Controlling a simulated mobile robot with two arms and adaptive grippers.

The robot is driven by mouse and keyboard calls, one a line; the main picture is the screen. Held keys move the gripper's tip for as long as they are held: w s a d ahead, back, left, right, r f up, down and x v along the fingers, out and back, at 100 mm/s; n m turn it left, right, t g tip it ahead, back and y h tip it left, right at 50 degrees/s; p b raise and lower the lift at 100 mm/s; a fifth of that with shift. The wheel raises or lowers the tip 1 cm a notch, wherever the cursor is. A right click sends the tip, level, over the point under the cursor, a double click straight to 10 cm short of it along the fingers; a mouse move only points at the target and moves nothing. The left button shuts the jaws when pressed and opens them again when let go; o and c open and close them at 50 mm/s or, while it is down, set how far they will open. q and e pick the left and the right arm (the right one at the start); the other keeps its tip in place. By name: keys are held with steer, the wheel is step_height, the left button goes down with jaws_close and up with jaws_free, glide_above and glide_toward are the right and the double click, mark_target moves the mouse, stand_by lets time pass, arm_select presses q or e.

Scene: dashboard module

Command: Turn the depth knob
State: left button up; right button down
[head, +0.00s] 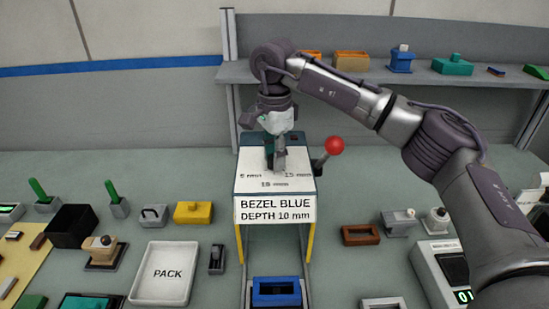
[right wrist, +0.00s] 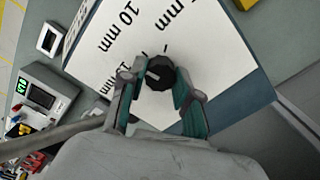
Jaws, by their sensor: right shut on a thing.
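The depth knob (right wrist: 160,72) is a black ridged dial on the white top of a box-shaped station (head: 248,160). It has a pale mark on its left side in the right wrist view, roughly toward the partly hidden label at the left. Labels for 5, 10 and 15 mm surround it. My right gripper (head: 279,160) points down onto the station and hides the knob in the head view. In the right wrist view, its fingers (right wrist: 158,92) are shut on the knob from both sides. My left gripper is not in view.
A blue bezel (head: 277,291) lies in front. A white PACK tray (head: 164,272) is left; a shelf (head: 380,75) is behind.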

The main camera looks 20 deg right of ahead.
steer(key=shift+r+m, duration=0.1)
steer(key=shift+m, duration=1)
steer(key=c, duration=0.8)
jaws_free()
step_height(320, 180, up, 12)
